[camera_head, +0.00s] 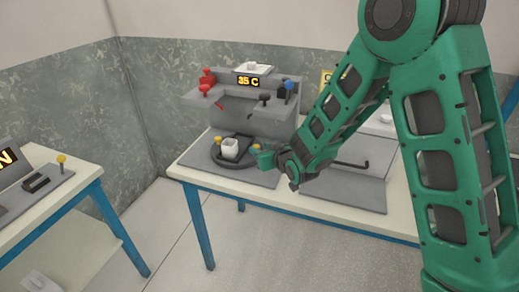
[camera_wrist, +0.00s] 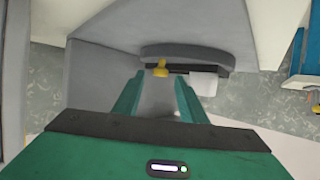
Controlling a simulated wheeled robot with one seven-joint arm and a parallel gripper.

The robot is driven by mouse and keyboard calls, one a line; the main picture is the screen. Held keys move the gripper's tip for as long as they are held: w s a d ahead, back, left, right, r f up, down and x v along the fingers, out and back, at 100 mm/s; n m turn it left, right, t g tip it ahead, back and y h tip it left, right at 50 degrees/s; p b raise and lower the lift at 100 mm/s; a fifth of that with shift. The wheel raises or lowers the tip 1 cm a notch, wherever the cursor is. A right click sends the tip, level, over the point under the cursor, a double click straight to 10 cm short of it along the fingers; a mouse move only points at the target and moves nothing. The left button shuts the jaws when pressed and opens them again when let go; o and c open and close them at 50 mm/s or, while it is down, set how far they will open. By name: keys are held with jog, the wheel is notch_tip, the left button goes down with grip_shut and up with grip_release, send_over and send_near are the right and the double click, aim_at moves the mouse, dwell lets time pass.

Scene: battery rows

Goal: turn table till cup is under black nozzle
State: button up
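The white cup (camera_head: 230,148) stands on the dark round turntable (camera_head: 217,158) at the front of the grey machine. The black nozzle (camera_head: 264,99) is on the machine's front, to the right of the cup. A yellow knob (camera_head: 256,146) shows at the turntable's right side, close to my gripper (camera_head: 264,157). In the wrist view my gripper (camera_wrist: 160,78) is open, with the yellow knob (camera_wrist: 161,68) seen between its fingertips. Whether they touch it cannot be told. The white cup (camera_wrist: 203,84) and turntable (camera_wrist: 187,53) also show there.
A red nozzle (camera_head: 206,82) is at the machine's left and a blue one (camera_head: 288,86) at its right. A display (camera_head: 249,81) reads 35 C. A grey panel with a black handle (camera_head: 352,164) lies right of my gripper. Another table (camera_head: 60,205) stands left across a floor gap.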

jog(key=shift+x, duration=1.35)
grip_shut()
jog(key=shift+a, duration=0.1)
